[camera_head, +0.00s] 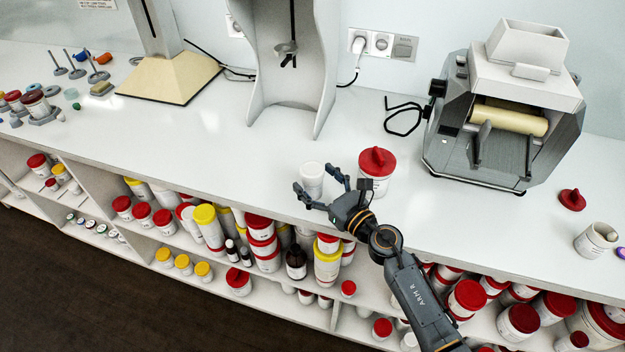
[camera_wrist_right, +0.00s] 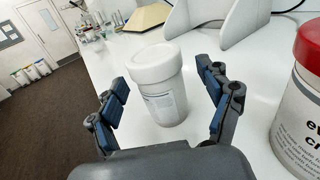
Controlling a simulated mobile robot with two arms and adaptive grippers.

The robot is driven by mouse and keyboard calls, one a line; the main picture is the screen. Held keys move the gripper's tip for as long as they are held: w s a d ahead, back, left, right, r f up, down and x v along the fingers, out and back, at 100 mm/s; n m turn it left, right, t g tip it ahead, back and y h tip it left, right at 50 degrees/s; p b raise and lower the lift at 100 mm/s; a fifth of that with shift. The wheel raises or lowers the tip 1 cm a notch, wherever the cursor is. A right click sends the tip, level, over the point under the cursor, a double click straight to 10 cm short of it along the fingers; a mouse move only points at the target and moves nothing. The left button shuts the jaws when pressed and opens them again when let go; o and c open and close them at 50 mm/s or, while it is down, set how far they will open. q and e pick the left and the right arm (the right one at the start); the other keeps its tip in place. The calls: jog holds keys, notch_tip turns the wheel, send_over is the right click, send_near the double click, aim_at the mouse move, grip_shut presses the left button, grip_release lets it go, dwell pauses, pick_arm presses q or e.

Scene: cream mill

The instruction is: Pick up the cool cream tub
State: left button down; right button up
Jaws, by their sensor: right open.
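A small white tub with a white lid (camera_head: 312,179) stands upright on the white counter. In the right wrist view the white tub (camera_wrist_right: 158,86) has a pale label, too small to read. My right gripper (camera_head: 318,190) is open around it, with one finger on each side; in the wrist view (camera_wrist_right: 168,98) gaps show between the fingers and the tub. A larger white tub with a red lid (camera_head: 376,170) stands just right of the gripper; it also shows in the wrist view (camera_wrist_right: 301,105). My left gripper is not in view.
A grey roller mill (camera_head: 505,110) stands at the right on the counter (camera_head: 215,130). A loose red lid (camera_head: 571,199) and a mortar (camera_head: 596,240) lie near the right edge. Shelves below hold several tubs.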

jog(key=shift+x, duration=0.95)
jog(key=shift+s+d, duration=0.1)
jog(key=shift+c, duration=0.7)
jog(key=c, duration=1.3)
